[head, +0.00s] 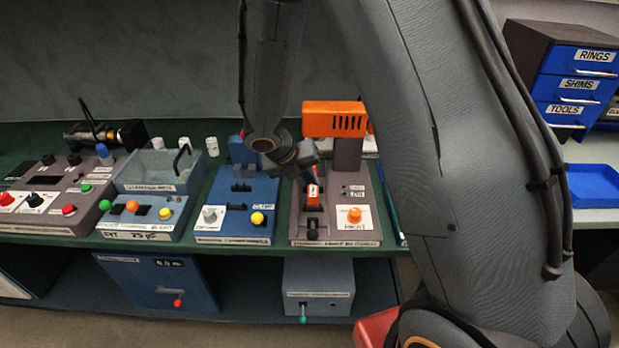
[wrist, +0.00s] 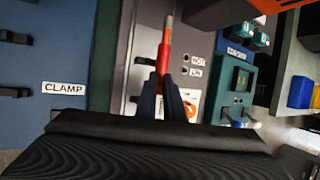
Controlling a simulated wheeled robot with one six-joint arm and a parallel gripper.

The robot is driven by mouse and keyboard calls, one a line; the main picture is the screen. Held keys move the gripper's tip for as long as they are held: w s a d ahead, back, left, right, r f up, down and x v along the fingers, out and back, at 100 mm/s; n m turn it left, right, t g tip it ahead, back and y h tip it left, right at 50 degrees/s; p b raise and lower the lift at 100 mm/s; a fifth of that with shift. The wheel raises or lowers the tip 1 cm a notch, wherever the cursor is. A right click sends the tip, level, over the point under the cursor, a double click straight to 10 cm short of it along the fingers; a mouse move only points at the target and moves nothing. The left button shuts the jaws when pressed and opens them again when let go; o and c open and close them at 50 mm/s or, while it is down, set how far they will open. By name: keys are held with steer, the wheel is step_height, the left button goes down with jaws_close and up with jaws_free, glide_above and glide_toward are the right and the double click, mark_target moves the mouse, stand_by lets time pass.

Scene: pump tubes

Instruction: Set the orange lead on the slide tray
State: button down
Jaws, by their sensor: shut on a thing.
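My gripper (wrist: 168,98) is shut on the orange lead (wrist: 165,52), a slim red-orange piece with a pale grey tip, in the wrist view. The lead points away from the fingers, in front of a grey machine face. In the head view my gripper (head: 310,172) is over the front part of the grey machine (head: 335,238) with the orange top. An orange piece (head: 314,194) shows just below the fingers there. A dark slide area with a black knob (head: 312,232) is below it; I cannot tell whether this is the slide tray, or whether the lead touches it.
The machine's orange head (head: 334,119) overhangs close behind my gripper. A blue clamp unit (head: 235,212) stands just to the left. A blue tray (head: 594,186) lies at the right, below a drawer cabinet (head: 575,85). My arm covers much of the right middle.

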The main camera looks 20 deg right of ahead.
steer(key=shift+f+b, duration=1.05)
steer(key=shift+f, duration=0.55)
steer(key=c, duration=1.8)
jaws_free()
steer(key=v, duration=0.8)
steer(key=s+d+r+m+y, duration=0.1)
steer(key=s+m, duration=0.4)
steer(key=m, duration=0.6)
steer(key=s+d+r+m+g+y, duration=0.1)
steer(key=s+m, duration=0.4)
steer(key=m, duration=0.6)
steer(key=s+d+r+m+y, duration=0.1)
steer(key=s+m+y, duration=0.2)
steer(key=m, duration=0.8)
steer(key=shift+s+d+r+y+b, duration=0.3)
steer(key=shift+s+d, duration=0.1)
steer(key=shift+s, duration=0.75)
